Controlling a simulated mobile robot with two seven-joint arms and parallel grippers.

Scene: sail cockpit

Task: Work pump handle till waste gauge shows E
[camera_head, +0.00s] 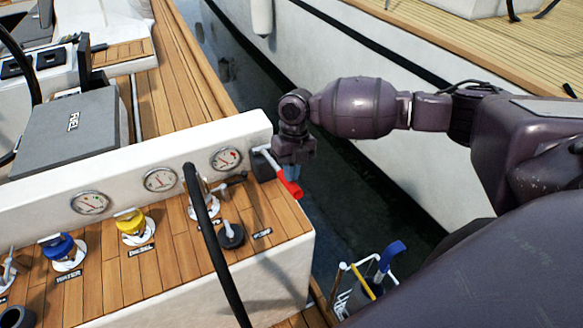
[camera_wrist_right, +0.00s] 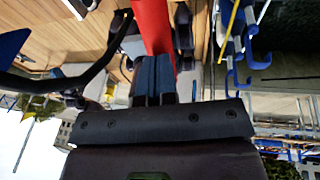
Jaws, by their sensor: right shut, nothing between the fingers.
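The pump handle is a pale lever with a red grip (camera_head: 289,184), at the right end of the white console. Its red grip also shows in the wrist view (camera_wrist_right: 153,22). My right gripper (camera_head: 293,174) points down at the red grip, its blue-tipped fingers (camera_wrist_right: 152,80) closed together with nothing between them. The fingers overlap the grip in both views; I cannot tell whether they touch it. The rightmost gauge (camera_head: 226,159) has a red mark on its dial. Its needle reading and lettering are too small to read, so I cannot tell if it is the waste gauge. My left gripper is out of view.
Two more gauges, the middle one (camera_head: 160,180) and the left one (camera_head: 90,203), sit on the console. Yellow (camera_head: 131,222) and blue (camera_head: 58,246) fittings stand below. A black curved rim (camera_head: 208,235) crosses in front. A holder with a blue-handled tool (camera_head: 390,256) stands lower right.

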